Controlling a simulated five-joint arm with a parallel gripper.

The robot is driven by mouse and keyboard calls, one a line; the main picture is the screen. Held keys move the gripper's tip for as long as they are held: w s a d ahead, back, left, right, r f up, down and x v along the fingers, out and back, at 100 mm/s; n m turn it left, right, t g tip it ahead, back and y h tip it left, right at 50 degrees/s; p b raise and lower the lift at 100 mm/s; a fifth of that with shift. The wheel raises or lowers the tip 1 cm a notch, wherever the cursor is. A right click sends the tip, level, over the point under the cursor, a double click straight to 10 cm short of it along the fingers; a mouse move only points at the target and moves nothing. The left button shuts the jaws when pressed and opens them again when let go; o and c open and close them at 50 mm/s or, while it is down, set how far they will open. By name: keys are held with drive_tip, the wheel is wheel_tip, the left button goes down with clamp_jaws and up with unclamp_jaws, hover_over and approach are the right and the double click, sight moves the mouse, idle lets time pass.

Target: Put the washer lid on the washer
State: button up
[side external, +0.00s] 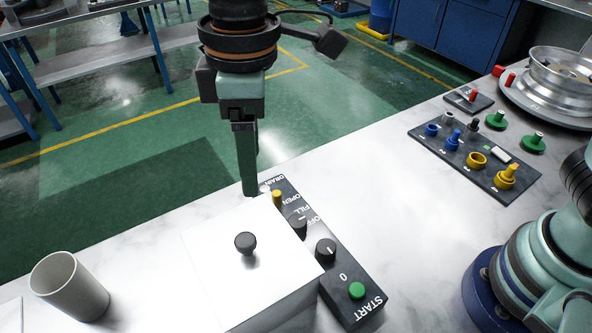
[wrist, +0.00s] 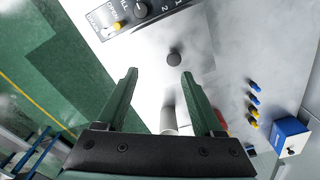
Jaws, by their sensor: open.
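The washer (side external: 285,312) is a white box on the marble table in the side view. A flat white square lid (side external: 212,262) with a dark round knob (side external: 245,242) lies level on its top. I cannot make out a gap between lid and box. The knob also shows in the wrist view (wrist: 175,60), beyond my fingertips. My gripper (side external: 249,192) points down, above and behind the washer near the panel's far end. In the wrist view my gripper (wrist: 158,73) has its two green fingers wide apart, with nothing held. In the side view one finger hides the other.
A black control panel (side external: 325,272) with knobs, a yellow button and a green button stands along the washer's right side. A grey cup (side external: 68,287) stands at the left. A dark board (side external: 474,160) with blue and yellow parts lies at the right, with clear table between.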

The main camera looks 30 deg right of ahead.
drive_tip(key=s+d+m+t, duration=0.1)
drive_tip(key=d+m+t, duration=0.4)
drive_tip(key=d, duration=2.7)
drive_tip(key=m, duration=0.7)
drive_tip(key=shift+r, duration=0.3)
drive_tip(key=shift+s, duration=0.1)
